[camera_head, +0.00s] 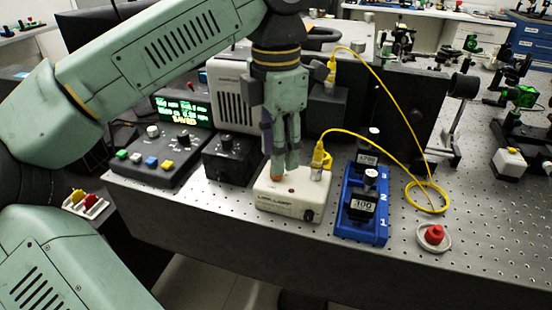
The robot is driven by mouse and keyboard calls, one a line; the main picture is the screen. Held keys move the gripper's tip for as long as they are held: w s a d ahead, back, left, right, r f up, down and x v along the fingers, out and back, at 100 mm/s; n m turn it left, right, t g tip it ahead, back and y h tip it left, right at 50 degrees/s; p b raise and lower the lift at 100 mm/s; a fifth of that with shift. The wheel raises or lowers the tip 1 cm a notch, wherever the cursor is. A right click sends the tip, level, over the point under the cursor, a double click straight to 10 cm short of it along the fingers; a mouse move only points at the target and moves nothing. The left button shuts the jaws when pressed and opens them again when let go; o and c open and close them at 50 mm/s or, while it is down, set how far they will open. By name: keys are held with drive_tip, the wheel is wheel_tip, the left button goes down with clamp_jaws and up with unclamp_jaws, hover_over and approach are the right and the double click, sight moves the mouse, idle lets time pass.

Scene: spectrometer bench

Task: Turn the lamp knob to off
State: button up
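The lamp is a cream box (275,205) on the perforated bench, with lettering on its front that seems to read "LINE LAMP". A small dark knob (309,215) sits at the right of its front face; its setting is too small to read. A yellow cable plug (318,163) stands on the box's right top. My gripper (284,172) points down over the left rear of the box top, behind and left of the knob. Its fingers look close together, but their gap is unclear. A small orange spot (275,178) shows at the left fingertip; I cannot tell what it belongs to.
A blue holder (374,232) with black labelled blocks stands right of the lamp. A black box with a knob (231,158) and a control console (160,165) stand left. The yellow cable (397,160) loops at right. A red-capped item (434,234) sits near the front edge.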

drive_tip(key=shift+r, duration=2.3)
